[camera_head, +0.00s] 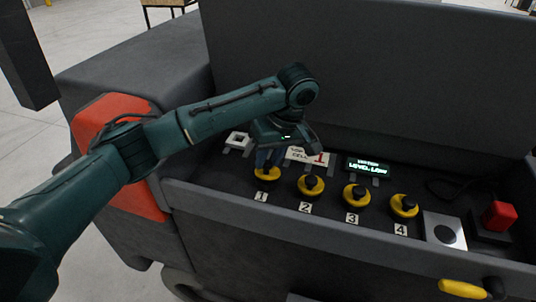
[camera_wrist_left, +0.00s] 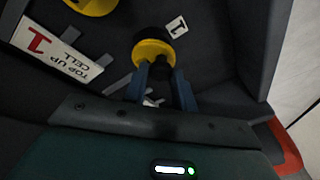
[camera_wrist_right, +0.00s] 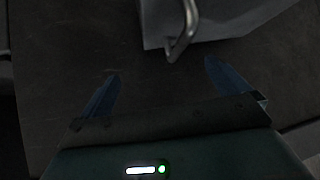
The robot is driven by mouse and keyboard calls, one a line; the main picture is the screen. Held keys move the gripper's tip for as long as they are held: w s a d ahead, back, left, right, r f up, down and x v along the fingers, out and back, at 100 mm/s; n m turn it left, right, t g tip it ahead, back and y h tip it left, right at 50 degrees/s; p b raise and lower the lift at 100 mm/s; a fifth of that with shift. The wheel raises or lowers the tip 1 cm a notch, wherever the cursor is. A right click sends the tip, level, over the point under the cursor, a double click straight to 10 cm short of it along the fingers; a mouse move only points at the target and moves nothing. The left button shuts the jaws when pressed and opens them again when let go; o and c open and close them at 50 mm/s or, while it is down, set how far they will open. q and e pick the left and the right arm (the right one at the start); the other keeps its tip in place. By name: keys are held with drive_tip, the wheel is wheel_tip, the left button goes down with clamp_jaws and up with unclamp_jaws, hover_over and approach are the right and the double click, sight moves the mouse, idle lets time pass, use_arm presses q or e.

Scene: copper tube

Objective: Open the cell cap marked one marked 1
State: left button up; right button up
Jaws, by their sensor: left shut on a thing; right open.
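The cell cap marked 1 (camera_head: 267,175) is a yellow ring with a black knob, the leftmost of a row of caps in the dark tray. Its label 1 (camera_head: 261,196) lies in front of it. My left gripper (camera_head: 264,163) comes down over this cap from above. In the left wrist view its blue fingers (camera_wrist_left: 163,72) are shut on the black knob, with the yellow ring (camera_wrist_left: 152,52) beyond them; the fingers hide part of the knob. My right gripper (camera_wrist_right: 160,78) is open and empty in the right wrist view, over a dark surface.
Caps 2 (camera_head: 311,186), 3 (camera_head: 356,196) and 4 (camera_head: 403,205) stand to the right. A "top up cell 1" sign (camera_head: 308,157) and a lit level display (camera_head: 368,167) are behind. A red button (camera_head: 499,216) is at right. A metal handle (camera_wrist_right: 184,32) shows near my right gripper.

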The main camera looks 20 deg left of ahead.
use_arm(q)
drive_tip(key=shift+w+r+g, duration=0.25)
drive_tip(key=shift+w+g, duration=0.35)
drive_tip(key=shift+g, duration=0.3)
drive_tip(key=shift+w+r+g, duration=0.25)
drive_tip(key=shift+w+g, duration=0.3)
drive_tip(key=shift+g, duration=0.35)
drive_tip(key=shift+w+m, duration=0.1)
drive_tip(key=shift+m, duration=0.2)
drive_tip(key=o, duration=1)
drive_tip(key=shift+a, duration=0.1)
